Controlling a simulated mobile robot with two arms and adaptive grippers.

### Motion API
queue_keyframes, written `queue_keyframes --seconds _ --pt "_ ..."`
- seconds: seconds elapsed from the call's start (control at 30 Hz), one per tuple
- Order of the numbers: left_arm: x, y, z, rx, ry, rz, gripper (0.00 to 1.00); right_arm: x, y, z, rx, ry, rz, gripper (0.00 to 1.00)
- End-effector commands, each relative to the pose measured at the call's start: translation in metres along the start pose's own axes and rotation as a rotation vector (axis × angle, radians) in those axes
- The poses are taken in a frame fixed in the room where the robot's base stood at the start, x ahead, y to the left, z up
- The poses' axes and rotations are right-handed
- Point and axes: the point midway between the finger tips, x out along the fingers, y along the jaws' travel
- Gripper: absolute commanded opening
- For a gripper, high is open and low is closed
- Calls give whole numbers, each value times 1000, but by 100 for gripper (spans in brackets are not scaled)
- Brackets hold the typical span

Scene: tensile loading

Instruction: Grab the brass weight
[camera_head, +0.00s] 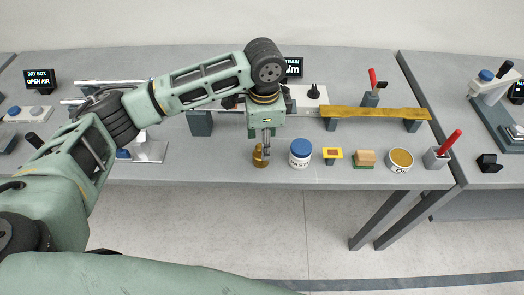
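The small brass weight (260,160) stands near the front edge of the grey bench, left of the blue-lidded jar. My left arm reaches in from the left, and its gripper (267,150) points down at the weight. The fingers overlap the weight's upper right part in the picture. They look close together, but the view is too small to tell whether they grip it or only stand beside it. My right gripper is not in view.
Right of the weight stand a white jar with blue lid (301,152), a yellow-framed block (333,157), a wooden block (364,159), a round tin (400,160) and a red-handled tool (446,146). Behind them a yellow beam (375,113) rests on supports.

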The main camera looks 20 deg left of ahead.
Motion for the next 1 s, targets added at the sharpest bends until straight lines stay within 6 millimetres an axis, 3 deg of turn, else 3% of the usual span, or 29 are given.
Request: queue_keyframes --seconds 0.1,0.2,0.4,0.53,0.67,1.0 --pt "12 0 4 -3 -2 1 50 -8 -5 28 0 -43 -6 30" --pt "26 1 9 -3 -3 1 50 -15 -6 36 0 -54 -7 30" --pt "52 1 9 0 0 -2 50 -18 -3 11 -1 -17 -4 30" --pt "56 1 9 0 1 -2 50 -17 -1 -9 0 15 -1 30" --pt "56 1 9 0 1 -2 50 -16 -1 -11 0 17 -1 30" --pt "55 1 9 0 1 -2 21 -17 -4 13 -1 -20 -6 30"
